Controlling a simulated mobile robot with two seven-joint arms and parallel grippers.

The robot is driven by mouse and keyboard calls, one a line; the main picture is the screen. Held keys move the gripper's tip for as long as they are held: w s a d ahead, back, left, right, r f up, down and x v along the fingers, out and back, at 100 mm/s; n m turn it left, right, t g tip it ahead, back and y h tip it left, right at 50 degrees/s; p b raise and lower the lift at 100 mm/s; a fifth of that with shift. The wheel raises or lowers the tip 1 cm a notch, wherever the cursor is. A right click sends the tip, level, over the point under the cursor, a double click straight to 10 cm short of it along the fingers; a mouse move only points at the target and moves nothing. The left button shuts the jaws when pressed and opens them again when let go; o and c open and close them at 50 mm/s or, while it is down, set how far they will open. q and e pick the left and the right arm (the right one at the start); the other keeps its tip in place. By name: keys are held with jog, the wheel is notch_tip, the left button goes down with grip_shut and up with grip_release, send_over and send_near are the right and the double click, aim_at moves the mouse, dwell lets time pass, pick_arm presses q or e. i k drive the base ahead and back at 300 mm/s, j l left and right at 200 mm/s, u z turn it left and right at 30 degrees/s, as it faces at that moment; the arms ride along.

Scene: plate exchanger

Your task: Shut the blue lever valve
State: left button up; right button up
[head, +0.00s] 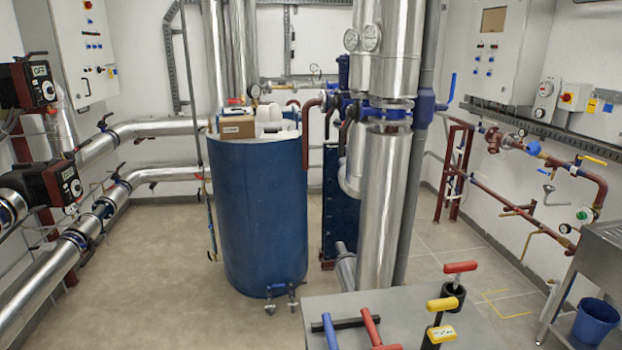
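A blue lever (451,88) stands nearly upright on the right side of a blue valve body (425,106) in the silver pipework at the centre. Another blue lever-like handle (328,332) shows at the bottom edge, on the grey table in front, with its lower end cut off. I cannot tell which of the two is the blue lever valve, nor whether either valve is open or shut. Neither of my grippers is in view.
The grey table (418,312) in front also holds a red handle (371,327), a yellow T-handle (441,304) and a red T-handle (460,267). A blue tank (256,220) stands behind it. Clear floor (160,265) lies left of the tank.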

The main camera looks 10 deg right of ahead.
aim_at(454, 75)
jog(key=l, duration=0.85)
jog(key=l+u, duration=0.15)
jog(key=l, duration=1.6)
jog(key=k+l+u, duration=0.15)
jog(key=l, duration=1.55)
jog(key=i+l, duration=0.1)
jog(key=l, duration=0.5)
jog(key=i+l+u, duration=0.15)
jog(key=l, duration=1)
